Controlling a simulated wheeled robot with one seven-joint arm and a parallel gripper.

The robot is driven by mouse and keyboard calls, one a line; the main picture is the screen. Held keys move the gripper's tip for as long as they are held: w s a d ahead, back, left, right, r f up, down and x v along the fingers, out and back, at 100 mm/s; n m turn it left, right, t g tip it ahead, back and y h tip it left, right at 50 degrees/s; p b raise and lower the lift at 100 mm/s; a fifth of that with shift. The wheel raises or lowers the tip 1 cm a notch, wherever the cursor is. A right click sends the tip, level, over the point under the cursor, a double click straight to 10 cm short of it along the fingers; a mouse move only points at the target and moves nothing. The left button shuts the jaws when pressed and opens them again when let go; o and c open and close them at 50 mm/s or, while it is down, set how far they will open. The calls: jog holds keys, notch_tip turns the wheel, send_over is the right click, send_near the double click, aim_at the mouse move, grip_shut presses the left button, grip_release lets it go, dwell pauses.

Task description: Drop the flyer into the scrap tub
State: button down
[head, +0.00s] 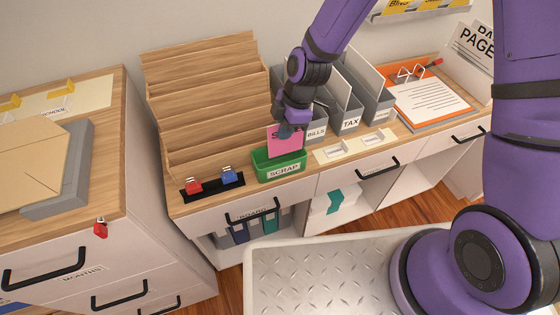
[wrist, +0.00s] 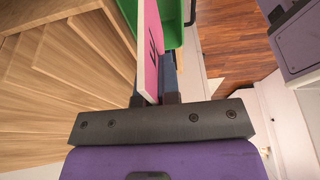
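The pink flyer (head: 273,142) hangs upright from my gripper (head: 289,131), just above the green scrap tub (head: 262,166). The tub has a white SCRAP label and stands at the front edge of the wooden counter. In the wrist view the flyer (wrist: 151,45) is edge-on between the fingers of my gripper (wrist: 157,97), which is shut on it. The green tub (wrist: 172,24) lies beyond it in that view. From the head view I cannot tell whether the flyer's lower edge is inside the tub's rim.
A stepped wooden rack (head: 205,100) stands behind and left of the tub. Grey file boxes (head: 346,117) marked BILLS and TAX stand to the right. A black tray (head: 212,185) with red and blue clips is at the left. An orange clipboard (head: 435,120) lies farther right.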

jog(key=c, duration=1.3)
grip_release()
jog(key=shift+o, duration=0.2)
jog(key=v, duration=1)
jog(key=shift+d+r, duration=0.15)
jog(key=shift+r, duration=0.2)
jog(key=shift+d+r, duration=0.15)
jog(key=shift+r, duration=0.05)
jog(key=s+d+r+m+t+h, duration=0.1)
jog(key=s+d+r+m+t, duration=0.1)
jog(key=s+d+r+m, duration=0.35)
jog(key=s+d+r+m+t+h, duration=0.1)
jog(key=s+d+r+m, duration=0.1)
jog(key=d+r+m, duration=0.35)
jog(key=s+d+r+m+t+h, duration=0.1)
jog(key=s+d+r+m+t, duration=0.2)
jog(key=d+r, duration=0.45)
jog(key=s+d+r+m, duration=0.3)
jog(key=s+r+m, duration=0.2)
jog(key=s+m, duration=0.2)
jog(key=shift+s+r, duration=0.15)
jog(key=shift+s, duration=0.75)
